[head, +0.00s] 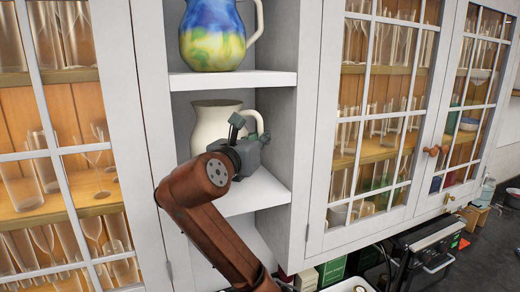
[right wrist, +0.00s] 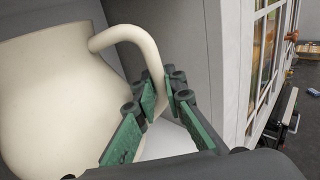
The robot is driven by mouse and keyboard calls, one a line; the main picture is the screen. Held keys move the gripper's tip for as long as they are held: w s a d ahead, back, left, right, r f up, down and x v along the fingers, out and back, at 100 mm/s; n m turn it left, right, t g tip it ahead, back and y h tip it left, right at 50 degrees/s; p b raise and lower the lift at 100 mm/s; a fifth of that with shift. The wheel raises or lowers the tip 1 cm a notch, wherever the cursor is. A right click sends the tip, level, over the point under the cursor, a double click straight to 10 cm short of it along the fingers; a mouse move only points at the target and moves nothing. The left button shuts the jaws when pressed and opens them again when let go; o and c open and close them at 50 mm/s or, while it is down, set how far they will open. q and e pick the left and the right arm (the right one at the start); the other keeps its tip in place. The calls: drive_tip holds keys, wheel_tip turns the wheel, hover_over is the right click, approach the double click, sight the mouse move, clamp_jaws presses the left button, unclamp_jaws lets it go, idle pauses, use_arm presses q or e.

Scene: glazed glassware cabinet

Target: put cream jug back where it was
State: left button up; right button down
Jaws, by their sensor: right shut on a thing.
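The cream jug (head: 208,122) is upright in the middle compartment of the open white shelf column, its handle to the right. My right gripper (head: 250,132) reaches in from the front and is shut on the handle. In the right wrist view the jug (right wrist: 50,105) fills the left side, and the green fingers (right wrist: 168,92) close around the lower handle. My arm hides the jug's lower part in the head view, so I cannot tell whether its base touches the shelf (head: 255,192). My left gripper is not in view.
A blue, yellow and green painted jug (head: 212,38) stands on the upper shelf (head: 232,80). Glazed cabinet doors with glassware flank the column. The grey side wall (head: 274,110) is close to the right of my gripper. A black appliance (head: 425,255) stands on the counter below.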

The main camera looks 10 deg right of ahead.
drive_tip(key=shift+s+f+p, duration=0.15)
drive_tip(key=shift+f+p, duration=0.3)
drive_tip(key=shift+f, duration=0.95)
drive_tip(key=shift+w+f+p, duration=0.25)
drive_tip(key=shift+f+p, duration=0.05)
drive_tip(key=shift+p, duration=0.05)
drive_tip(key=shift+s+f, duration=0.1)
drive_tip(key=c, duration=2.4)
unclamp_jaws()
drive_tip(key=shift+f, duration=0.2)
drive_tip(key=o, duration=0.4)
drive_tip(key=shift+r, duration=0.1)
